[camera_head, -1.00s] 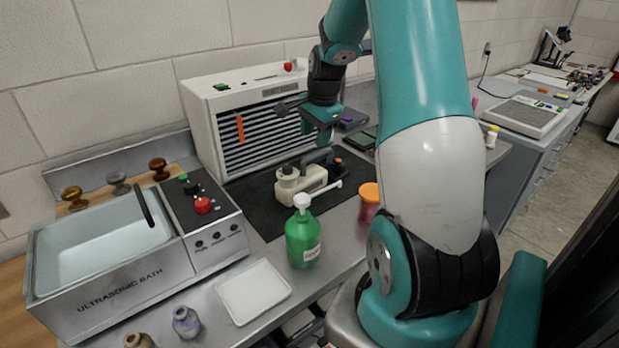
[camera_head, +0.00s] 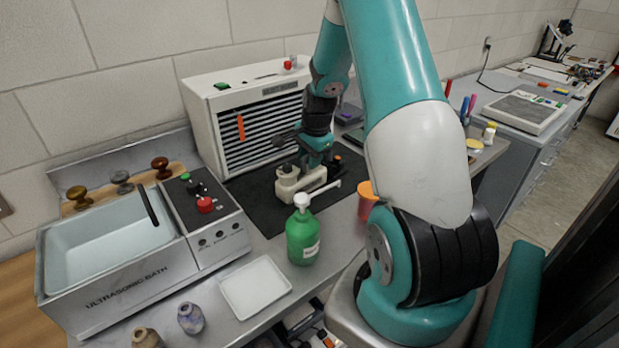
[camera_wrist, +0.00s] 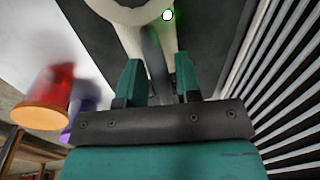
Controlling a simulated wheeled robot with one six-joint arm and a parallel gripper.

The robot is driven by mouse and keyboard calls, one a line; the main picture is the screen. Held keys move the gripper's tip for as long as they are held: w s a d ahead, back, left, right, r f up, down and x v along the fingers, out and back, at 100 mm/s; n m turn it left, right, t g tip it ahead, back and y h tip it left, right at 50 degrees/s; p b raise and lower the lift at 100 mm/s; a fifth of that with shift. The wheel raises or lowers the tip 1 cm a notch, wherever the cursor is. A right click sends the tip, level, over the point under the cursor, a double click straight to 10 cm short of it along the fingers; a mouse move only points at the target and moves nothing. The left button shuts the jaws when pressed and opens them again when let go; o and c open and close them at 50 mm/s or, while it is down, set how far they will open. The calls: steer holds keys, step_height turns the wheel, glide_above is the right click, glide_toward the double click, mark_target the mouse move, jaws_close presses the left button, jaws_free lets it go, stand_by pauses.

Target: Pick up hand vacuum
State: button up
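Gaps show between handle and fingers. The cream body lies beyond the fingertips.
A green pump bottle (camera_head: 302,237) stands close in front of the vacuum. An orange-lidded red jar (camera_head: 367,205) is to its right. The slatted unit (camera_head: 262,125) stands close behind. The ultrasonic bath (camera_head: 130,275) and a white tray (camera_head: 256,288) are at left and front.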

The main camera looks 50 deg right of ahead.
jaws_close()
steer(key=shift+a, duration=0.1)
stand_by(1.1)
